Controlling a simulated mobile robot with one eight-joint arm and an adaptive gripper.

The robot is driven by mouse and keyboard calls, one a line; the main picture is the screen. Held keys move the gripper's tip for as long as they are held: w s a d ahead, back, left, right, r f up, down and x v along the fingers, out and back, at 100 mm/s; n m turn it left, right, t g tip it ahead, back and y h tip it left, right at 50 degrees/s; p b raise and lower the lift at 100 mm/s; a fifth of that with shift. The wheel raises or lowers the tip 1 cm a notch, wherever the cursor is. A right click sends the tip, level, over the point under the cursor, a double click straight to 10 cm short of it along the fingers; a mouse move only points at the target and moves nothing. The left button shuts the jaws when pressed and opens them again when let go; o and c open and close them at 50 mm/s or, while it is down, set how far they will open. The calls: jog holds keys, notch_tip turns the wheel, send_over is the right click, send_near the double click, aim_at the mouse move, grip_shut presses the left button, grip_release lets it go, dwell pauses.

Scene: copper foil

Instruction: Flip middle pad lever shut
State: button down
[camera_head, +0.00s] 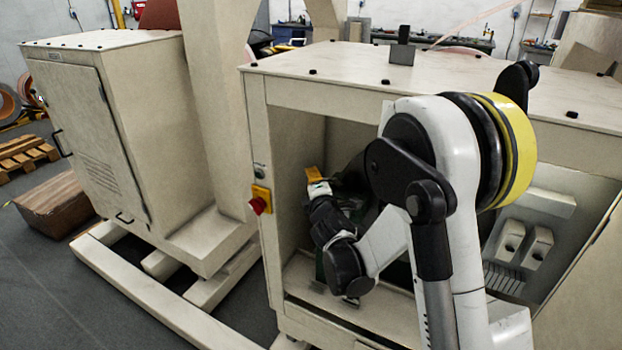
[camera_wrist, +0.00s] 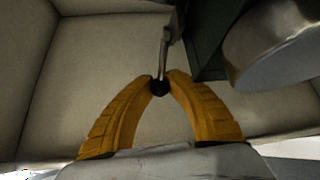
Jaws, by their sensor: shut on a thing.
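The lever is a thin metal rod (camera_wrist: 164,52) with a round black knob (camera_wrist: 160,87) at its end, seen in the wrist view. My gripper (camera_wrist: 161,79) has two orange fingers, and their tips are closed on the black knob. In the head view my gripper (camera_head: 316,178) is inside the open cabinet, near its left inner wall, where my arm partly covers it. The lever cannot be made out in the head view. A dark green block (camera_wrist: 213,42) and a rounded grey metal part (camera_wrist: 275,45) are right of the lever in the wrist view.
The open cream cabinet (camera_head: 284,95) surrounds my gripper on several sides. A red button on a yellow box (camera_head: 261,200) sits on its left front post. Pale blocks (camera_head: 525,243) stand inside at the right. A closed cabinet (camera_head: 95,140) stands at the left.

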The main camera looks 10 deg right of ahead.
jog(key=c, duration=1.2)
grip_release()
